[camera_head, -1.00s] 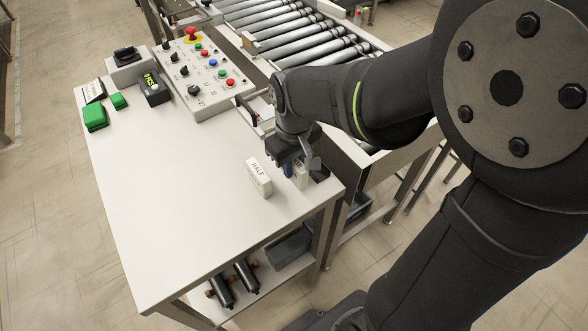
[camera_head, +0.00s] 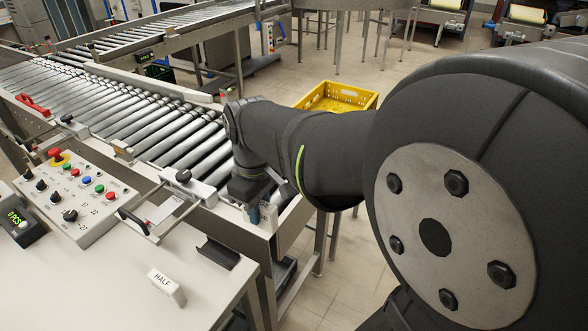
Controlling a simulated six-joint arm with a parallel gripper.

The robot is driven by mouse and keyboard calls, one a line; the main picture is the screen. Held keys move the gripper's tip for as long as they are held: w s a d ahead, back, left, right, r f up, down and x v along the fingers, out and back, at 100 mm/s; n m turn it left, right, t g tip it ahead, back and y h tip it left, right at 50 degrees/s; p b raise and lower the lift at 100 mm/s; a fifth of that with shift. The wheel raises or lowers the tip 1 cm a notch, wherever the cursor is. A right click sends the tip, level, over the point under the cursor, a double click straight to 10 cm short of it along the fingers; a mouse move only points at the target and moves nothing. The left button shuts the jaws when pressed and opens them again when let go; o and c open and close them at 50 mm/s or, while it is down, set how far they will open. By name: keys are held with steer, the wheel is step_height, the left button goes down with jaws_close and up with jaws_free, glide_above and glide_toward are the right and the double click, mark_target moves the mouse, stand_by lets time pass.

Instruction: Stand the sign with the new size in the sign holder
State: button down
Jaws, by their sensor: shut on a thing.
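My gripper (camera_head: 257,216) is shut on a small pale sign (camera_head: 269,213), near the near end of the conveyor frame. The sign is mostly hidden by the fingers, and its lettering cannot be read. A white sign block (camera_head: 165,286) marked HALF stands on the white table, left of and nearer than my gripper. A dark, angled holder (camera_head: 218,254) sits at the table's far right edge, between the HALF block and my gripper; it looks empty. I cannot tell for certain that it is the sign holder.
The control panel (camera_head: 70,200) with knobs and buttons stands at the left. A clamp-like guide (camera_head: 188,190) with a black knob sits on the conveyor side. The roller conveyor (camera_head: 140,110) runs behind. A yellow crate (camera_head: 338,97) lies beyond my arm.

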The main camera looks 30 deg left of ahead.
steer(key=shift+w+a+f, duration=0.15)
steer(key=shift+w+a, duration=0.1)
steer(key=shift+w, duration=0.05)
steer(key=s+a+f, duration=0.2)
steer(key=a, duration=0.1)
steer(key=s+a+f, duration=0.2)
steer(key=a, duration=0.1)
steer(key=s+a+f, duration=0.2)
steer(key=a, duration=0.1)
steer(key=shift+s+f, duration=0.25)
steer(key=shift+f, duration=2.05)
steer(key=shift+f, duration=0.1)
steer(key=c, duration=1.6)
jaws_free()
steer(key=o, duration=0.3)
steer(key=shift+o, duration=0.2)
step_height(320, 180, up, 12)
